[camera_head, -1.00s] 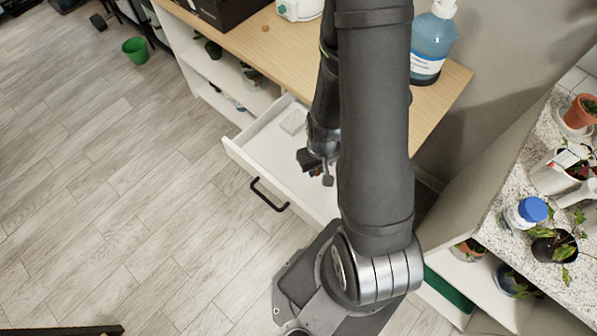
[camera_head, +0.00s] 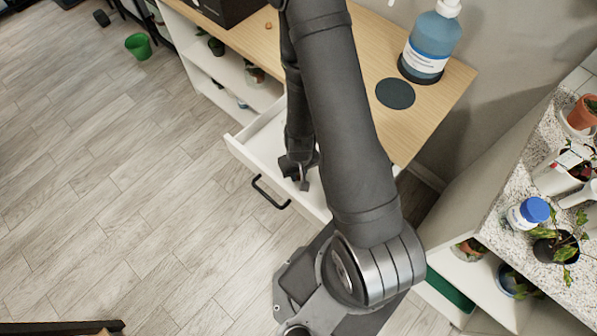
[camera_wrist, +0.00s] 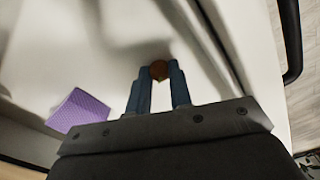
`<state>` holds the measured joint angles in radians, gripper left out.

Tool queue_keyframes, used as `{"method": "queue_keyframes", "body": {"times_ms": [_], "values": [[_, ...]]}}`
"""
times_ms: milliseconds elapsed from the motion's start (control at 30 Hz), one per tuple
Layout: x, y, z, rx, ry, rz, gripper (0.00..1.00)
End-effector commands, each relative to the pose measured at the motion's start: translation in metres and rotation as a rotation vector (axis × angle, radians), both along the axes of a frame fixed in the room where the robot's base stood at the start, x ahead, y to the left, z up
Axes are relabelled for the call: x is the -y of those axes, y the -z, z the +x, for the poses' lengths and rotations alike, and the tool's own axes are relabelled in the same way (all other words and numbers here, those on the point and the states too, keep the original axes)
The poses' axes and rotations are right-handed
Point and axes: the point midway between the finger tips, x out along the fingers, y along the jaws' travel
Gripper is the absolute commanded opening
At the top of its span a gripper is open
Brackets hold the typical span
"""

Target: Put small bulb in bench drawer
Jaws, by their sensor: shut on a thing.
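The bench drawer (camera_head: 238,151) is pulled open, with a white front and a black handle (camera_head: 270,194). My gripper (camera_head: 301,178) is over or inside the drawer. In the wrist view, its two fingers (camera_wrist: 160,86) are shut on a small brown bulb (camera_wrist: 160,70), with the pale drawer floor below. I cannot tell whether the bulb touches the floor. The bulb is hidden in the head view.
A purple block or packet (camera_wrist: 78,110) lies in the drawer left of my fingers. On the wooden bench top (camera_head: 440,95) are a blue pump bottle (camera_head: 430,45) and a dark round disc (camera_head: 395,93). Drawer floor around the bulb is mostly clear.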

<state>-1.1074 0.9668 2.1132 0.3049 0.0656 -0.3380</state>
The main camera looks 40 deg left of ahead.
Motion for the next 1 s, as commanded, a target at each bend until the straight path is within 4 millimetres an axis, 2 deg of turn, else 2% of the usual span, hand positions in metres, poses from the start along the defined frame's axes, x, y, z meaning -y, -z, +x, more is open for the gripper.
{"method": "queue_keyframes", "body": {"times_ms": [267, 300, 367, 400, 800, 1000], "values": [[0.0, 0.003, 0.0, -0.001, 0.001, -0.001, 0.0], [0.0, 0.002, 0.0, 0.0, 0.0, 0.0, 0.27], [0.0, 0.002, 0.0, -0.001, 0.0, 0.0, 0.39], [0.0, 0.002, 0.0, -0.001, 0.0, 0.0, 0.41], [0.0, -0.001, 0.0, 0.0, -0.002, 0.001, 0.41], [-0.001, -0.025, 0.001, 0.0, -0.002, 0.005, 0.41]]}}
